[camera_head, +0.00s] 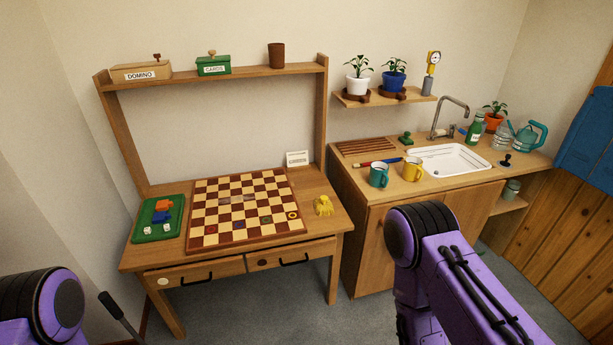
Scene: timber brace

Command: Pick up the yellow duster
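The yellow duster (323,206) is a small crumpled yellow thing. It lies on the wooden desk (334,222) near the desk's right side, just right of the checkered game board (248,207). Nothing touches it that I can see. Only purple links of my arms show, at the lower left and lower right of the head view. Neither of my grippers is in view.
The counter (343,172) at right holds a teal mug (379,175), a yellow mug (413,169) and a sink (452,160). Grey floor lies in front.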

